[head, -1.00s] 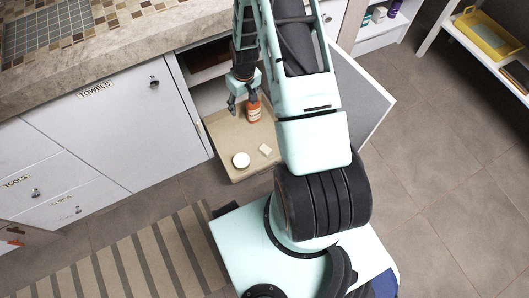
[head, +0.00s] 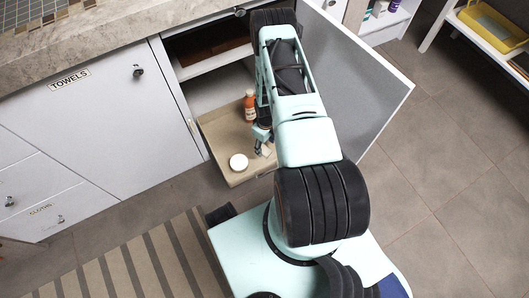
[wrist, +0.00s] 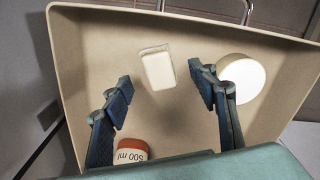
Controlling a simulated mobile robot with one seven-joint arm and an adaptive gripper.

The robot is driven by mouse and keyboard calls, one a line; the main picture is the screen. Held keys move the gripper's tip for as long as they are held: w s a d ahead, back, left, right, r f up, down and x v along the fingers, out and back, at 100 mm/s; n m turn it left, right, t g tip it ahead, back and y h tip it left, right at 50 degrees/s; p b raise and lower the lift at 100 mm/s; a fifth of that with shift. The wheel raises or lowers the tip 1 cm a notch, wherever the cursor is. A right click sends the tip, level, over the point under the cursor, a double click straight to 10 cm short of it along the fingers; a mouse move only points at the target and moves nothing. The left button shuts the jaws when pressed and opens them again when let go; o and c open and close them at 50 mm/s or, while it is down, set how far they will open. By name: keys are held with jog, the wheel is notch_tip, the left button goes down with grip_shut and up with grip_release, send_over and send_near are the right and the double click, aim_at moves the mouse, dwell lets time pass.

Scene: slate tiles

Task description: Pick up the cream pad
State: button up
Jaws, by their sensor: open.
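The cream pad (wrist: 158,70) is a small pale block lying in the beige pull-out tray (wrist: 100,45), between and just beyond my fingertips in the wrist view. In the head view the cream pad (head: 267,149) shows partly behind my gripper. My gripper (wrist: 163,86) is open and empty, with one finger on each side and the pad apart from both. In the head view my gripper (head: 259,147) is low over the tray (head: 213,134).
A white round lid-like thing (wrist: 242,80) lies right of the right finger in the wrist view. An orange bottle (head: 250,106) stands farther back in the tray. The cabinet door (head: 362,90) stands open to the right of my arm.

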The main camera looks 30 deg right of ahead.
aim_at(264, 149)
jog(key=f, duration=0.1)
jog(key=f+b, duration=0.1)
jog(key=f, duration=0.1)
jog(key=f+b, duration=0.1)
jog(key=f, duration=0.1)
jog(key=shift+w+f, duration=0.2)
jog(key=shift+w, duration=0.15)
jog(key=c, duration=1.1)
jog(key=shift+r, duration=0.15)
jog(key=shift+c, duration=0.2)
